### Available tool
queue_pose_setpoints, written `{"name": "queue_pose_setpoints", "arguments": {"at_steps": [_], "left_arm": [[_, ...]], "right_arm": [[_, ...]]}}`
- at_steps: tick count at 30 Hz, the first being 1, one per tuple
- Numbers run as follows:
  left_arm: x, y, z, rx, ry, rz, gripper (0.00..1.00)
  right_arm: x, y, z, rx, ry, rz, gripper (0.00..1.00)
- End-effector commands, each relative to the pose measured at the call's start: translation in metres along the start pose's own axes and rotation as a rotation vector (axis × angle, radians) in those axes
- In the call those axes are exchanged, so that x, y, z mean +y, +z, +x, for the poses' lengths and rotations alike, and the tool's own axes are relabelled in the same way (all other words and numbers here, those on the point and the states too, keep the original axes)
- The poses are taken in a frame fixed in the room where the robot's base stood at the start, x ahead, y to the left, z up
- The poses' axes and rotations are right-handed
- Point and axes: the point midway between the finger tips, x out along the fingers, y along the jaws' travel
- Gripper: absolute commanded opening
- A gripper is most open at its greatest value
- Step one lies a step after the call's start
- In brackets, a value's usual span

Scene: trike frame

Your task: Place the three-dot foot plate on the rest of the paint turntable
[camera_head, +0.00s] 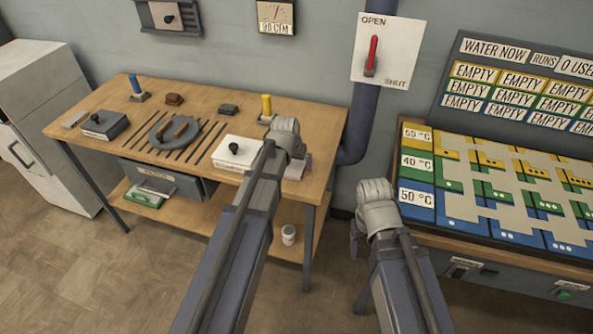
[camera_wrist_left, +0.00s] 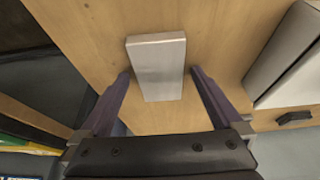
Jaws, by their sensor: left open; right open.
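A plain pale metal plate (camera_wrist_left: 158,66) lies on the wooden table top in the left wrist view; no dots show on it. My left gripper (camera_wrist_left: 160,76) is open, with one finger on each side of the plate. In the head view this gripper (camera_head: 301,166) is over the table's right end, and the plate's pale edge (camera_head: 295,174) shows partly behind it. The dark round turntable (camera_head: 160,130) with brown pieces is left of centre on the same table. My right gripper (camera_head: 355,238) is open and empty, right of the table.
A white box with a black knob (camera_head: 236,152) stands left of my left gripper. Dark slats (camera_head: 201,142), a yellow post (camera_head: 267,105) and a blue post (camera_head: 136,86) are on the table. A board with dotted coloured tiles (camera_head: 465,190) is at the right.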

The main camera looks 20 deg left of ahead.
Motion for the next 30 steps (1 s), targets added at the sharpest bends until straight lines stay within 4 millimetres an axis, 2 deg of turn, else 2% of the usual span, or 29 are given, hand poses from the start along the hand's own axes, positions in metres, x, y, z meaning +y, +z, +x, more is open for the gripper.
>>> {"name": "queue_pose_setpoints", "arguments": {"at_steps": [4,30], "left_arm": [[0.0001,-0.0003,-0.0014,0.0,0.0,0.0,1.0],[0.0001,-0.0002,-0.0014,0.0,0.0,0.0,0.02]], "right_arm": [[0.0001,0.0001,-0.0014,0.0,0.0,0.0,0.68],[0.0001,0.0001,-0.0013,0.0,0.0,0.0,0.68]]}}
